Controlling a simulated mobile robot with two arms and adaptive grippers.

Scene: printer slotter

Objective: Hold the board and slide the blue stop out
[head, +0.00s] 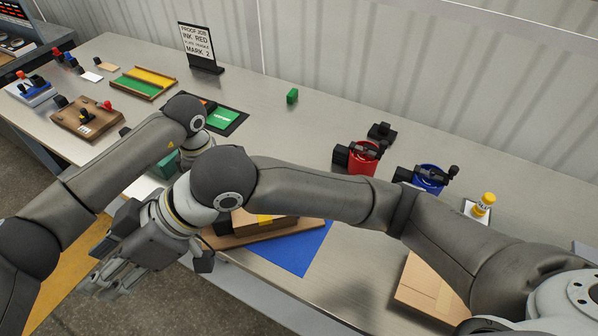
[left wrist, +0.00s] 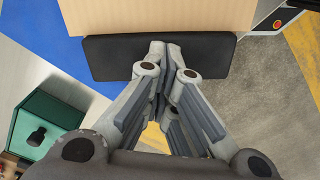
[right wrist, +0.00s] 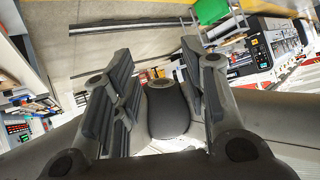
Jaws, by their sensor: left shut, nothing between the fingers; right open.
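A wooden board (head: 305,228) lies on a blue sheet (head: 306,252) at the table's front, with a brown block (head: 258,222) above it; my right arm hides part of both. In the left wrist view, a tan surface (left wrist: 160,18) has a black strip (left wrist: 112,60) along its edge. My left gripper (left wrist: 168,45) is shut and empty, its tips over that strip; contact is unclear. My right gripper (head: 108,283) is open and empty at the front left, apart from the board; it also shows in the right wrist view (right wrist: 152,60). I cannot pick out the blue stop.
My arms cross over the table's front. A green box (head: 166,163) stands left of the board. Red (head: 362,158) and blue (head: 430,178) cans stand at the right, near a yellow bottle (head: 484,203). A sign (head: 198,45) stands behind. The table's back middle is mostly clear.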

